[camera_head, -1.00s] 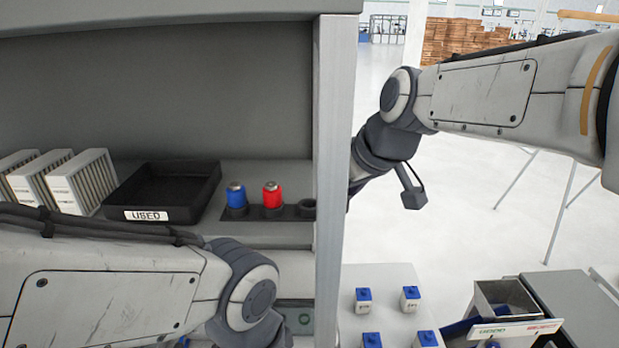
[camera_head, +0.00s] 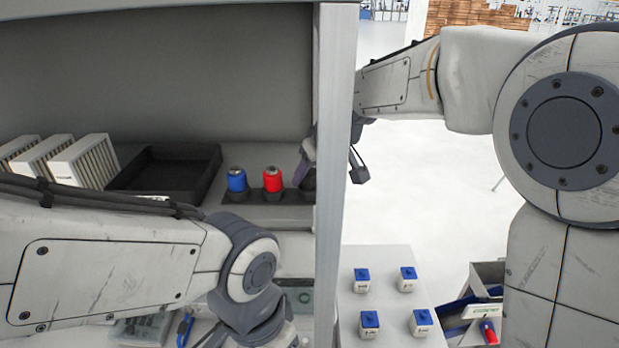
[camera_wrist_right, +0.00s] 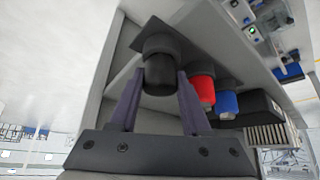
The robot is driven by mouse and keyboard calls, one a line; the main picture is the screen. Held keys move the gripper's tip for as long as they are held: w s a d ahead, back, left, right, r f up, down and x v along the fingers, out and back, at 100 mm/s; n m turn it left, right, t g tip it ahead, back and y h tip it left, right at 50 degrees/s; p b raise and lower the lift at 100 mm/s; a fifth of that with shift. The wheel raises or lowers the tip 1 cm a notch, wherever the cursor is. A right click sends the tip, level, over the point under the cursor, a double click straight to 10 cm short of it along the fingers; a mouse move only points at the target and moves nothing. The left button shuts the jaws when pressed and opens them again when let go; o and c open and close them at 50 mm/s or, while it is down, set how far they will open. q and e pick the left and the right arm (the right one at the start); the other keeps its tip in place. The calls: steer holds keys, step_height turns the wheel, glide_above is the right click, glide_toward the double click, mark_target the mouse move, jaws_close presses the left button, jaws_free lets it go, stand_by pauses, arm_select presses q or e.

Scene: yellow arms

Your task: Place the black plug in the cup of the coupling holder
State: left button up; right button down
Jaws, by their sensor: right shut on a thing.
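In the right wrist view my right gripper (camera_wrist_right: 162,76) is shut on the black plug (camera_wrist_right: 159,82). The plug lines up with the end cup (camera_wrist_right: 157,40) of the dark coupling holder (camera_wrist_right: 184,47) and appears to meet it. I cannot tell how deep it sits. In the head view the right gripper (camera_head: 307,165) is at the holder's right end, partly behind the grey post. The plug is hidden there. A blue coupling (camera_head: 237,180) and a red coupling (camera_head: 272,180) stand upright in the other cups.
The grey post (camera_head: 333,200) stands close beside the right gripper. A black tray (camera_head: 168,172) and white finned blocks (camera_head: 84,162) are left on the shelf. Several blue-topped white blocks (camera_head: 362,281) stand on a lower table. A bin (camera_head: 486,275) is at lower right.

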steer(key=shift+f, duration=0.2)
steer(key=shift+c, duration=1.8)
jaws_free()
steer(key=shift+r, duration=0.1)
steer(key=shift+r, duration=0.3)
steer(key=shift+s+d+r, duration=0.15)
steer(key=shift+r, duration=0.15)
steer(key=b+v, duration=0.2)
steer(key=v, duration=0.9)
